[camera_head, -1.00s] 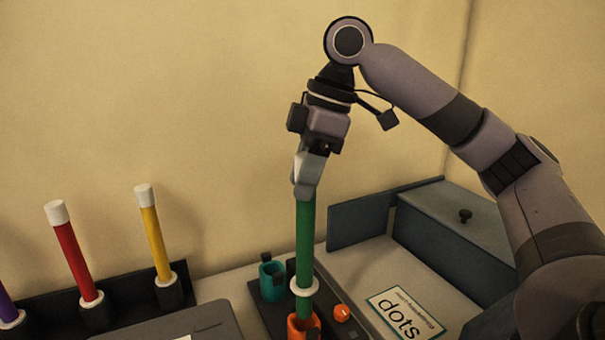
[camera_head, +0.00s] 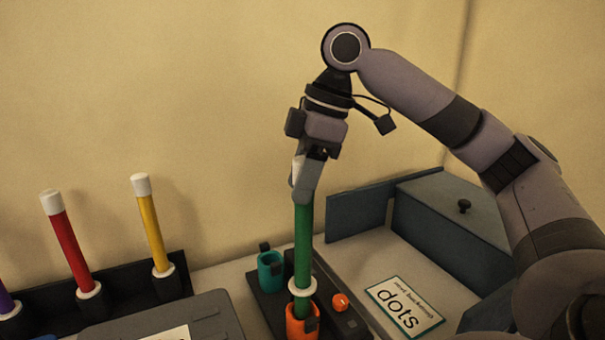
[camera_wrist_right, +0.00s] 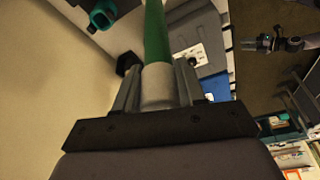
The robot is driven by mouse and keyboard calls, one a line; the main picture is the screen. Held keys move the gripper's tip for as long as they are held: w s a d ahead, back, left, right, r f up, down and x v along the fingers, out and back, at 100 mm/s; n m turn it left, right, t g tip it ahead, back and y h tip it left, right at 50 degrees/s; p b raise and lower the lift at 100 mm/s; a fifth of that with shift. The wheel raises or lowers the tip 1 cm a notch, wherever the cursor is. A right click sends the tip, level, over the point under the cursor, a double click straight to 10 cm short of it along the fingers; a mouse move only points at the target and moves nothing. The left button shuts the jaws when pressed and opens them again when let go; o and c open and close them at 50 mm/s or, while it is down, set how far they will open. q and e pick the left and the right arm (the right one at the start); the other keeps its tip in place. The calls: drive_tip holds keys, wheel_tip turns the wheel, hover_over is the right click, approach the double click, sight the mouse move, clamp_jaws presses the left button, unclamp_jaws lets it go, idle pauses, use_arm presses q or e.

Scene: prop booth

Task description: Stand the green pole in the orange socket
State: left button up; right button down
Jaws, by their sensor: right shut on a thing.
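The green pole (camera_head: 304,245) stands upright in the head view, with a white ring near its low end. Its low end is at the orange socket (camera_head: 302,322), inside or just behind its rim; how deep it sits I cannot tell. My right gripper (camera_head: 303,192) is shut on the pole's upper end. In the right wrist view the green pole (camera_wrist_right: 157,35) runs away from the jaws, and its white end (camera_wrist_right: 157,88) is between the fingers.
A teal socket (camera_head: 271,270) stands on the same dark base, left of the orange one. An orange knob (camera_head: 340,302) is to the right. Red (camera_head: 68,248) and yellow (camera_head: 151,230) poles stand in a rack at left.

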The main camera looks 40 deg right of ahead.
sight(303, 209)
drive_tip(key=shift+f+b, duration=1.2)
drive_tip(key=shift+f, duration=1.5)
drive_tip(key=c, duration=0.6)
unclamp_jaws()
drive_tip(key=p+v, duration=0.1)
drive_tip(key=v, duration=0.6)
drive_tip(key=shift+r, duration=0.1)
